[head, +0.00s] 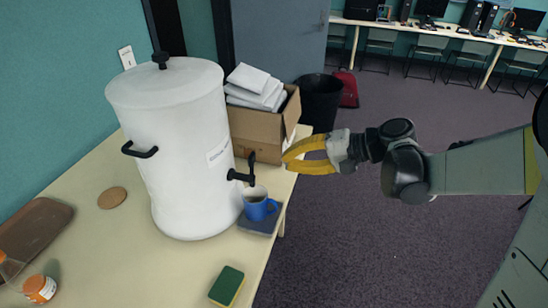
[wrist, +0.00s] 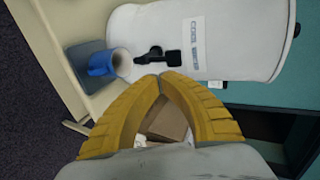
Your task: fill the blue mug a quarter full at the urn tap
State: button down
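The white urn (head: 180,140) stands on the table with its black tap (head: 240,176) facing right; the tap also shows in the wrist view (wrist: 152,56). The blue mug (head: 258,209) stands upright below the tap on a dark blue pad (head: 250,226); it also shows in the wrist view (wrist: 102,65). I cannot tell how much liquid is in it, and no stream shows. My gripper (head: 286,159) has yellow fingers. It is to the right of the tap, apart from it and the mug. Its fingertips meet in the wrist view (wrist: 161,78), with nothing between them.
An open cardboard box (head: 256,127) with white packets stands behind the tap, close to my fingers. A green sponge (head: 227,286), a round coaster (head: 112,197), a brown tray (head: 35,228) and an orange jar (head: 39,288) lie on the table. A black bin (head: 320,102) stands beyond.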

jog(key=v, duration=0.4)
jog(key=shift+s+d+f+p, duration=0.15)
jog(key=shift+d+f+p, duration=0.1)
jog(key=shift+d+p, duration=0.15)
